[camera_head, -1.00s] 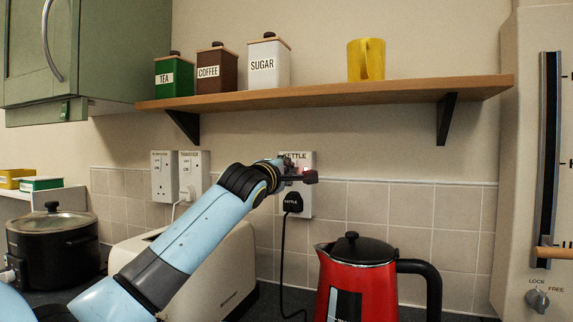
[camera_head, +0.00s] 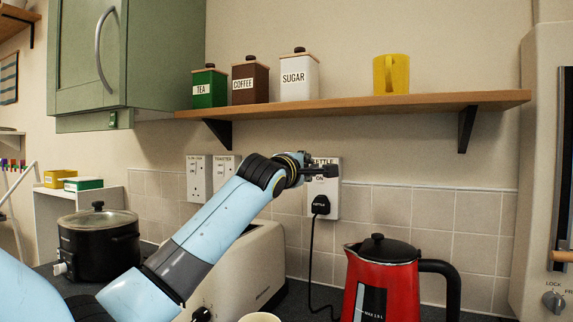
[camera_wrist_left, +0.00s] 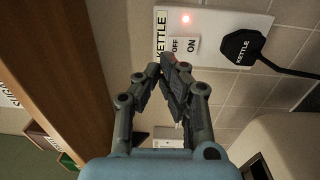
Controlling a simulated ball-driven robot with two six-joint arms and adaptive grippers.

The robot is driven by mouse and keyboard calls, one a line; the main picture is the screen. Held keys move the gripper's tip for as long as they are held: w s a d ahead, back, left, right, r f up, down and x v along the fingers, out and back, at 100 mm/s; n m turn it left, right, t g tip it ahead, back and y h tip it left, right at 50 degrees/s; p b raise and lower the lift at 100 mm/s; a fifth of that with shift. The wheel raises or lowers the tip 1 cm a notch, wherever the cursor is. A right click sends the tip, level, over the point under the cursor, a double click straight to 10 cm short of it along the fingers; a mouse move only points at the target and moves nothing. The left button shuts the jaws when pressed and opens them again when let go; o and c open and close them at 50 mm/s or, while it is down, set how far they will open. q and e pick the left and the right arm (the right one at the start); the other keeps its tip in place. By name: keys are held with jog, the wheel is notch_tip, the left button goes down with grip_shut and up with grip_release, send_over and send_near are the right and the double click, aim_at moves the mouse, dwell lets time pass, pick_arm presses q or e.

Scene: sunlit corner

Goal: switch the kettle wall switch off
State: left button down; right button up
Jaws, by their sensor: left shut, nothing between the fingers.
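The kettle wall switch plate (camera_head: 332,205) is white, on the tiled wall behind the red kettle. In the left wrist view the plate (camera_wrist_left: 222,22) shows a KETTLE label, a lit red light and a rocker (camera_wrist_left: 185,46) marked OFF and ON. A black plug (camera_wrist_left: 241,47) labelled KETTLE sits in its socket. My left gripper (camera_head: 331,171) is in front of the upper plate and hides part of it. In the wrist view its fingertips (camera_wrist_left: 167,60) are together and empty, close to the OFF side of the rocker. I cannot tell whether they touch. My right gripper is not in view.
The red kettle (camera_head: 384,285) stands below, right of the plug's cord. A cream toaster (camera_head: 240,275) sits under my left arm. A wooden shelf (camera_head: 350,106) with canisters and a yellow mug (camera_head: 391,75) runs above. Two more switch plates (camera_head: 199,180) are to the left.

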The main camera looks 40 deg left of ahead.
pick_arm(q)
jog(key=b+v, duration=0.1)
jog(key=v, duration=0.6)
jog(key=shift+s+d+r, duration=0.2)
jog(key=shift+s+r, duration=0.05)
jog(key=shift+r, duration=0.05)
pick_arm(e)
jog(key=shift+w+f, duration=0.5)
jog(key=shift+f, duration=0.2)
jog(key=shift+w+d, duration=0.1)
